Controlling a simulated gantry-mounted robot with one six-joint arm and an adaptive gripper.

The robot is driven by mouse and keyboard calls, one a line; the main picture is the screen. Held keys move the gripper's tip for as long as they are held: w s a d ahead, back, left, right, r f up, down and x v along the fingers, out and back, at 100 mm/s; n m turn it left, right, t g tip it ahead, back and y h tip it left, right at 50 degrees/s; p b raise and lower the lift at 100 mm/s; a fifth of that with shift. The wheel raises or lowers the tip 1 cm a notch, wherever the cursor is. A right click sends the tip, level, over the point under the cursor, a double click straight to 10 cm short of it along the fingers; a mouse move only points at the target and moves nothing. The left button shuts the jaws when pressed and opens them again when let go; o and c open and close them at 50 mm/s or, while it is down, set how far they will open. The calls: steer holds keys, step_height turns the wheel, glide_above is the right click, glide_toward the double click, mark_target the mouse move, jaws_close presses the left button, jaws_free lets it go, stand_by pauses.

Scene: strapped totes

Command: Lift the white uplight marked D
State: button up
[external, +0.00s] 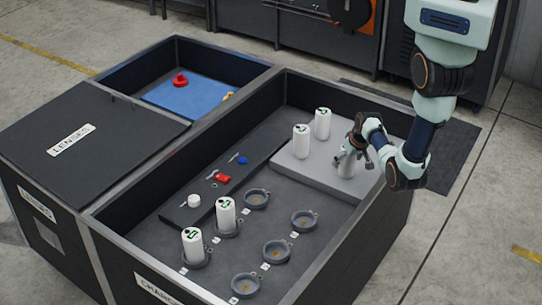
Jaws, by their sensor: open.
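Several white cylindrical uplights show in the external view, and their letters are too small to read, so I cannot tell which is D. Two uplights, one at the back (323,124) and one nearer (301,141), stand upright on the grey raised platform (296,163). A third whitish uplight (346,171) stands on the platform at my gripper, partly hidden by it. My gripper (352,160) is open, with its fingers around or just above that uplight's top; I cannot tell if they touch. Two more uplights (226,213) (193,244) stand in round grey holders at the front left.
Empty round holders (304,219) (276,250) sit on the tote floor. A dark strip holds a white cap (194,201), a red piece (222,178) and a blue piece (243,160). High tote walls (366,238) surround them. A closed LENSES lid (85,133) lies left.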

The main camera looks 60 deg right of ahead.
jaws_close()
stand_by(0.3)
steer(key=shift+r, duration=0.15)
step_height(320, 180, up, 20)
steer(key=p, duration=0.8)
